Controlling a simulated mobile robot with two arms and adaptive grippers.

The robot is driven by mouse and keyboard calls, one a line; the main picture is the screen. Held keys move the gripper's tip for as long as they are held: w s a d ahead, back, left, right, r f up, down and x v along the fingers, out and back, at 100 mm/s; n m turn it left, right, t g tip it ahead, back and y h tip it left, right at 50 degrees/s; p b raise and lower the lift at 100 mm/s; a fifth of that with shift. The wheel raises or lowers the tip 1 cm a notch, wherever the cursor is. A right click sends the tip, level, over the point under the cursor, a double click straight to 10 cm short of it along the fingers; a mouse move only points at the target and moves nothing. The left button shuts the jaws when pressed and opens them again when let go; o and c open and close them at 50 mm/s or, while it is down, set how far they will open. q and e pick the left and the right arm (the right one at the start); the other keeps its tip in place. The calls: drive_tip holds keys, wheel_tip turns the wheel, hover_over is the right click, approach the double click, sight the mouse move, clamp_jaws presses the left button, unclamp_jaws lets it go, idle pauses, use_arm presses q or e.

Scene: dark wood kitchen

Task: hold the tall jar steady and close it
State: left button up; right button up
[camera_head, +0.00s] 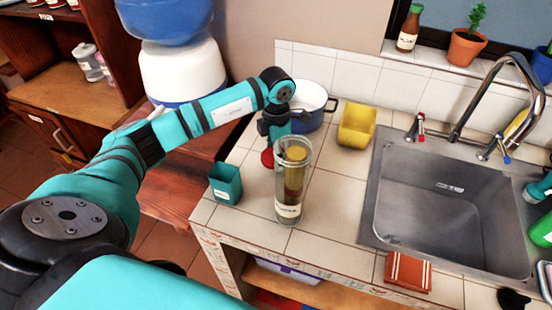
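The tall jar (289,205) is a clear glass cylinder with a pale label near its base, standing upright on the tiled counter. Yellow and dark contents show through its glass, and its top rim looks uncovered. My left gripper (274,138) points down just behind and left of the jar's upper part. Its fingers are partly hidden by the jar, so I cannot tell if they are open or shut. A small red round thing (267,158) shows at the fingers, left of the jar; I cannot tell whether it is a lid or is held. My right gripper is not identifiable.
A teal cup (225,183) stands left of the jar. Bare tiles lie between jar and sink.

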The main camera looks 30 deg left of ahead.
use_arm(q)
wheel_tip(320, 180, up, 6)
drive_tip(key=shift+r+b, duration=0.2)
drive_tip(key=shift+b, duration=0.5)
drive_tip(key=shift+r, duration=0.6)
use_arm(e)
drive_tip(key=shift+f, duration=0.95)
drive_tip(key=shift+o, duration=0.5)
drive_tip(key=shift+a, duration=0.1)
